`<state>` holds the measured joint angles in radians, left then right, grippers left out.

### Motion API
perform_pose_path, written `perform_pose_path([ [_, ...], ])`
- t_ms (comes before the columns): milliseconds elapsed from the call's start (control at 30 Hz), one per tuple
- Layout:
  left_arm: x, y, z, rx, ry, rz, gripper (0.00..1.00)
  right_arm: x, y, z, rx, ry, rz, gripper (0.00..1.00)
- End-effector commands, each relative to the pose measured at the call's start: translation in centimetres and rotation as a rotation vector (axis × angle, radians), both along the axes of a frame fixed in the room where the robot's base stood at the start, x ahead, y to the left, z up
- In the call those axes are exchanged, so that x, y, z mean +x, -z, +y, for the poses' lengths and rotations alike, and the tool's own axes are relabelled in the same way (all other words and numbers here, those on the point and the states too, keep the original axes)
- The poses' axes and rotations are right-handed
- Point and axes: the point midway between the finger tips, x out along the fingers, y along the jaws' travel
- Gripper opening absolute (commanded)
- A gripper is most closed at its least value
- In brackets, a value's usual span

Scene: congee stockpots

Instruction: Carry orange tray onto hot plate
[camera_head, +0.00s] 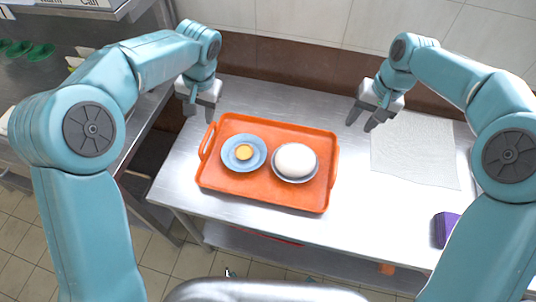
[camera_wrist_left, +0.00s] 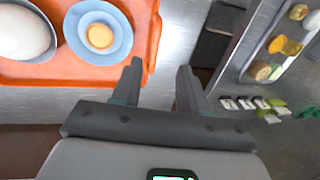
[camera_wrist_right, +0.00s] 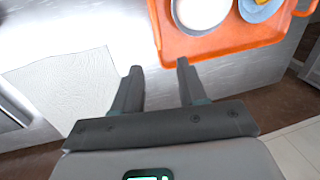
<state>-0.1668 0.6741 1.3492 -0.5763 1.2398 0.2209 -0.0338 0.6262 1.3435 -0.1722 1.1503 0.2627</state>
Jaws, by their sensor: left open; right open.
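The orange tray (camera_head: 262,192) lies flat on a metal table, with a handle at its left and right ends. A blue-grey dish with a yellow round item (camera_head: 244,152) and a bowl with a large white egg-shaped item (camera_head: 296,160) sit on it. My left gripper (camera_head: 200,112) is open above the table, just beyond the tray's far left corner; the tray shows beside it in the left wrist view (camera_wrist_left: 60,72). My right gripper (camera_head: 362,122) is open and empty, beyond and to the right of the tray, which also shows in the right wrist view (camera_wrist_right: 225,40). I cannot identify a hot plate for certain.
A pale textured square (camera_head: 415,150) lies on the table's right part. A purple block (camera_head: 446,229) is near the right front. A wall runs behind the table. Another metal counter (camera_head: 85,85) with green items stands at the left.

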Motion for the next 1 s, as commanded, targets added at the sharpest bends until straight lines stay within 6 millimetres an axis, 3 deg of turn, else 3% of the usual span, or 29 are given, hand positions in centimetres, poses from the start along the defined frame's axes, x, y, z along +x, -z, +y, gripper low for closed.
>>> perform_pose_path([
  [233,-0.4,0.2,0.0,0.000,0.001,0.000,0.43,-0.4,0.2,0.0,0.000,0.000,0.001,0.42],
  [367,-0.4,1.3,0.4,0.001,0.000,0.002,0.43,-0.4,1.3,0.3,-0.001,-0.001,0.003,0.42],
  [1000,0.4,13.3,2.6,-0.001,0.001,0.002,0.43,0.3,13.3,2.6,0.000,0.000,0.004,0.42],
])
